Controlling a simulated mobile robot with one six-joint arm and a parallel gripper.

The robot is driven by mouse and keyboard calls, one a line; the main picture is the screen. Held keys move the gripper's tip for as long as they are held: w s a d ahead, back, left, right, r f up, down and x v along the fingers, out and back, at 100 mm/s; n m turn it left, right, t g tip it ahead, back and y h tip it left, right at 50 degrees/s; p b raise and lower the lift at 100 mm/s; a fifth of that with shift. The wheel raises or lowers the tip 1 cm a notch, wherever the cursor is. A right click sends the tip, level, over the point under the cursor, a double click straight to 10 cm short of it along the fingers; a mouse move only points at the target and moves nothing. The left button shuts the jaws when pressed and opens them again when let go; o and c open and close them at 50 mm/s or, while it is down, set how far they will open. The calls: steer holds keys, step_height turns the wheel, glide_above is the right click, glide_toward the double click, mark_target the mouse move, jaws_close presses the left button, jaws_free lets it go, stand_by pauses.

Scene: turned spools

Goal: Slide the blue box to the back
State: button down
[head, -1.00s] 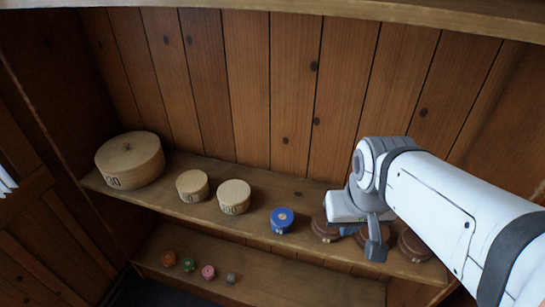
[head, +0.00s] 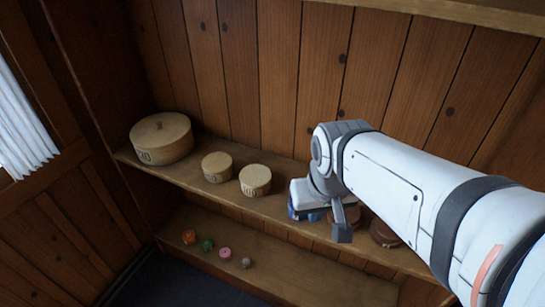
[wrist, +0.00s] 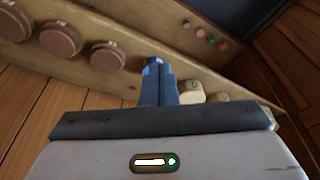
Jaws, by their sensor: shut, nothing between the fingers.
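The blue box (head: 296,213) is a small round blue lidded box on the middle shelf, to the right of the pale wooden boxes. In the head view my gripper (head: 318,204) hides most of it. In the wrist view the top of the blue box (wrist: 153,61) shows just beyond the fingertips of my gripper (wrist: 158,76). The fingers are shut together with nothing between them. They are at or very near the blue box; I cannot tell whether they touch it.
Pale round wooden boxes (head: 255,180) stand left of the blue box, the largest (head: 161,140) at the far left. Dark brown round boxes (head: 384,234) stand to its right. A plank wall (head: 270,90) closes the back. Small coloured spools (head: 225,253) stand on the lower shelf.

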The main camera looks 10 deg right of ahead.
steer(key=m+g+b, duration=0.3)
steer(key=m, duration=0.4)
glide_toward(300, 217)
steer(key=s+a+r, duration=0.1)
steer(key=s+a, duration=0.3)
steer(key=a, duration=0.1)
steer(key=f, duration=0.6)
steer(key=f+b, duration=0.1)
steer(key=f, duration=0.2)
steer(key=shift+s+d+f, duration=0.1)
steer(key=shift+d+f, duration=0.15)
steer(key=shift+w+d+r+p, duration=0.15)
steer(key=shift+w+d, duration=0.3)
steer(key=shift+w, duration=0.15)
steer(key=shift+w+d+r+p, duration=0.15)
steer(key=shift+w+d, duration=0.25)
steer(key=shift+w, duration=0.2)
steer(key=shift+w+d, duration=0.35)
steer(key=shift+w, duration=0.15)
steer(key=shift+w, duration=0.1)
